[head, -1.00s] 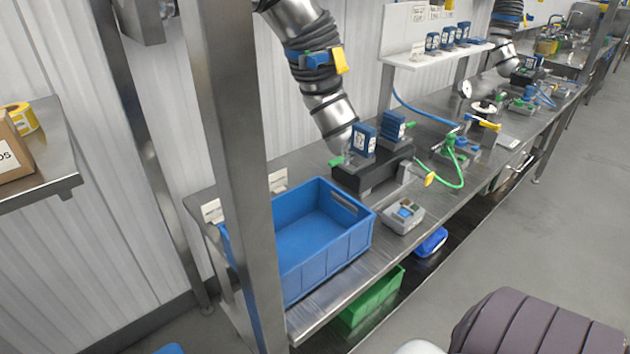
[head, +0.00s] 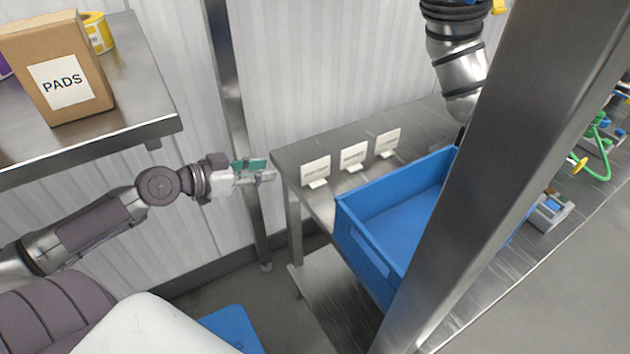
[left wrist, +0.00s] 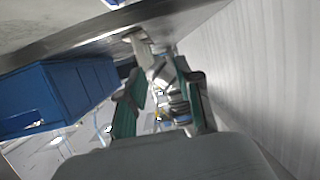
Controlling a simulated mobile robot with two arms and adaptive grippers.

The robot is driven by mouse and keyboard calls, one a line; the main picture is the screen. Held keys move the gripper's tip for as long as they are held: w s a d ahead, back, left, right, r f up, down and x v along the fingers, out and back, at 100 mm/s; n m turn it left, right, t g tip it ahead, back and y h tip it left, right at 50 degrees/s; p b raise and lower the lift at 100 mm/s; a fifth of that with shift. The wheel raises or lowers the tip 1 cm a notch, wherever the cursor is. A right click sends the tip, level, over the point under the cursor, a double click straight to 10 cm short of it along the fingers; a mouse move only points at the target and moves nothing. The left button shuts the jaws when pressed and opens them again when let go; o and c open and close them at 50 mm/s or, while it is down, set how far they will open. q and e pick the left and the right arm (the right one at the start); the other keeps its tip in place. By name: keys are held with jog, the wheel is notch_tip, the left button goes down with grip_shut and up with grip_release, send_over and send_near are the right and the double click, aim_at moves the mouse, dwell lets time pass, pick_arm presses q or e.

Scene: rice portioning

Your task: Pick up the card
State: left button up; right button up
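Three small white cards stand on low holders at the back left of the steel table: the left card (head: 316,169), the middle card (head: 353,155) and the right card (head: 387,142). Their print is too small to read. My left gripper (head: 267,170) is open and empty, just off the table's left corner, left of the left card and apart from it. In the left wrist view its teal-padded fingers (left wrist: 160,78) are spread. A pale, blurred piece (left wrist: 140,44) beyond them may be a card holder. My right gripper is out of view.
A blue bin (head: 368,243) stands on the steel table (head: 305,147), right of the cards. A steel post (head: 470,165) hides part of it. A shelf at left holds a PADS box (head: 62,85) and a yellow roll (head: 97,33). Another metal arm (head: 460,75) hangs behind the bin.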

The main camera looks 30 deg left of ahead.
aim_at(325, 161)
pick_arm(q)
jog(key=shift+m+h, duration=0.5)
jog(key=shift+h, duration=0.1)
jog(key=w+d, duration=0.2)
jog(key=w+d+p, duration=0.1)
jog(key=w+d, duration=0.1)
jog(key=w+d+p, duration=0.1)
jog(key=w+d, duration=0.1)
jog(key=d, duration=0.1)
jog(key=shift+r, duration=0.25)
jog(key=shift+w+d+f, duration=0.15)
jog(key=shift+w+f, duration=0.05)
jog(key=shift+w, duration=0.15)
jog(key=shift+w+d+p, duration=0.15)
jog(key=shift+w+p, duration=0.1)
jog(key=shift+p, duration=0.2)
jog(key=p+x, duration=0.1)
jog(key=x, duration=0.2)
jog(key=shift+w+d+f, duration=0.15)
jog(key=shift+w, duration=0.15)
jog(key=shift+w+d+f, duration=0.2)
jog(key=shift+w+f, duration=0.05)
jog(key=shift+w, duration=0.05)
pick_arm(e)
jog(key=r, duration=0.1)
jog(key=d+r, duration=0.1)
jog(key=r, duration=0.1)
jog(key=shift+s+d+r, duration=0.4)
pick_arm(q)
jog(key=shift+s, duration=0.1)
